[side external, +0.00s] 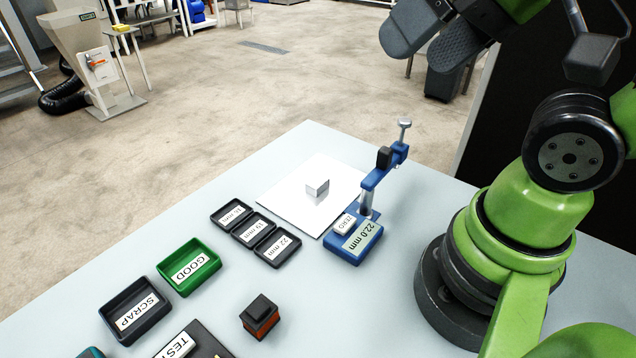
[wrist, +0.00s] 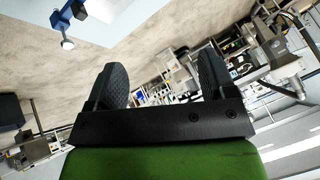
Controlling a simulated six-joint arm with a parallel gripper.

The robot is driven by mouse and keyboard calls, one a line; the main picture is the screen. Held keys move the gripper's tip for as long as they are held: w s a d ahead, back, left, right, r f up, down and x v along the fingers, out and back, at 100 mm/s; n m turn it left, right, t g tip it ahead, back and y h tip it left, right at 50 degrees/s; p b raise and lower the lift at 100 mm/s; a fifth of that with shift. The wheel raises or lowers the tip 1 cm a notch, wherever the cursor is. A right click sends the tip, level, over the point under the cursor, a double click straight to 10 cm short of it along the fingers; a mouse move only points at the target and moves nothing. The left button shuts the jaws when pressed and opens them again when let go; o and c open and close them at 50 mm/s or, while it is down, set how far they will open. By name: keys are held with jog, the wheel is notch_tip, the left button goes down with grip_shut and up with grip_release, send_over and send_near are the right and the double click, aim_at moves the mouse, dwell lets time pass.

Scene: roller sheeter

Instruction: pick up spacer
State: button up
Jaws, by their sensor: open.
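A small silver block (side external: 317,187), which looks like the spacer, stands on a white square sheet (side external: 290,200) on the table in the side external view. My gripper (side external: 432,42) is high above the table at the upper right, well away from the block. Its two dark ribbed fingers are apart with nothing between them. In the wrist view the open fingers (wrist: 163,82) point out over the room, and the block does not show there.
A blue gauge (side external: 368,240) reading 22.0 mm stands right of the sheet, its post rising beside the block. Small labelled black trays (side external: 270,258), a green GOOD tray (side external: 207,247), a dark SCRAP tray (side external: 112,312) and an orange-black block (side external: 260,322) occupy the left and front.

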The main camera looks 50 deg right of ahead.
jog(key=shift+w, duration=0.1)
jog(key=n+g+h, duration=0.2)
jog(key=n+g, duration=0.2)
jog(key=g, duration=0.3)
send_over(315, 179)
notch_tip(315, 179, down, 25)
jog(key=shift+a+r, duration=0.1)
notch_tip(315, 179, down, 6)
jog(key=shift+r, duration=0.15)
